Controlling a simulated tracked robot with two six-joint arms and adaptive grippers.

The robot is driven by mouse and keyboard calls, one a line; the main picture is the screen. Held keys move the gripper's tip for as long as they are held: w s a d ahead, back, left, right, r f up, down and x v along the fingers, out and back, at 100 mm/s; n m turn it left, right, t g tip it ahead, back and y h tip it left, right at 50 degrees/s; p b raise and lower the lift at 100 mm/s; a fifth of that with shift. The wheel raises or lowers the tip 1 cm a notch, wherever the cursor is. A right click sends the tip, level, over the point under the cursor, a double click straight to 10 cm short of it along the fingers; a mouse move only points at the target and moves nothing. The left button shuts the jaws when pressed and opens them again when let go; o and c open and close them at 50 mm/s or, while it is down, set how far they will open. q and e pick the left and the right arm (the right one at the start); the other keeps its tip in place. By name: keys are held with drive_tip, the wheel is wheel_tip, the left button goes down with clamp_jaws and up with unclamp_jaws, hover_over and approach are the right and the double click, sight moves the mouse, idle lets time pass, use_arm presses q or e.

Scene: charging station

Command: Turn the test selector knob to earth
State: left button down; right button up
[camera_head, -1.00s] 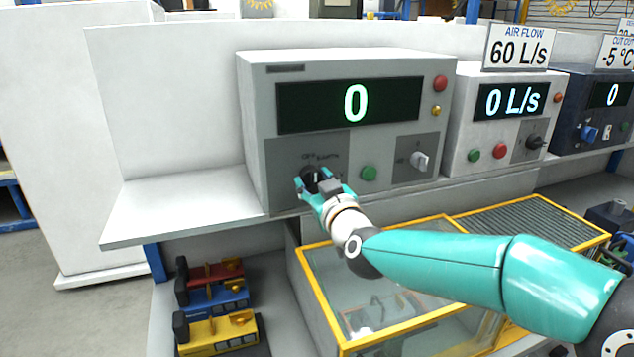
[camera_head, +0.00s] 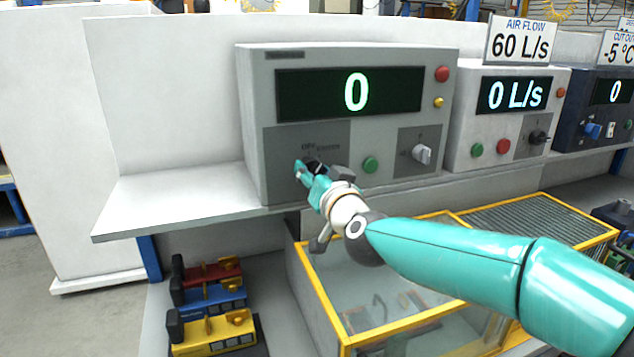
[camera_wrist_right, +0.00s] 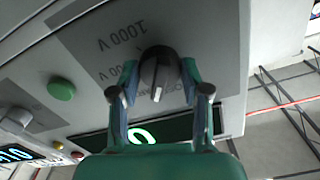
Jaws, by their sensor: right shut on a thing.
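The test selector knob (camera_wrist_right: 157,72) is black with a pale pointer line and sits on the dark grey plate of the tester box (camera_head: 252,130). In the head view it is mostly hidden behind my right gripper (camera_head: 320,168), with the OFF and EARTH labels just above. In the wrist view, which looks at the panel upside down, the fingers of my right gripper (camera_wrist_right: 160,80) stand on both sides of the knob, shut on it. A 1000 V label shows beside the knob there. I cannot read which label the pointer faces. My left gripper is not in view.
A green button (camera_head: 370,165) and a grey switch (camera_head: 422,154) sit right of the knob. The display (camera_head: 350,93) reads 0. A yellow-framed glass case (camera_head: 345,347) lies below my right arm. The shelf (camera_head: 165,205) left of the box is clear.

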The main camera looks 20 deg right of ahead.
drive_tip(key=shift+m+b, duration=0.65)
drive_tip(key=shift+m, duration=1.05)
drive_tip(key=shift+d, duration=0.1)
drive_tip(key=o, duration=1.1)
drive_tip(key=shift+o, duration=0.2)
drive_tip(key=s, duration=1.2)
drive_tip(key=shift+d, duration=0.15)
drive_tip(key=shift+f, duration=0.1)
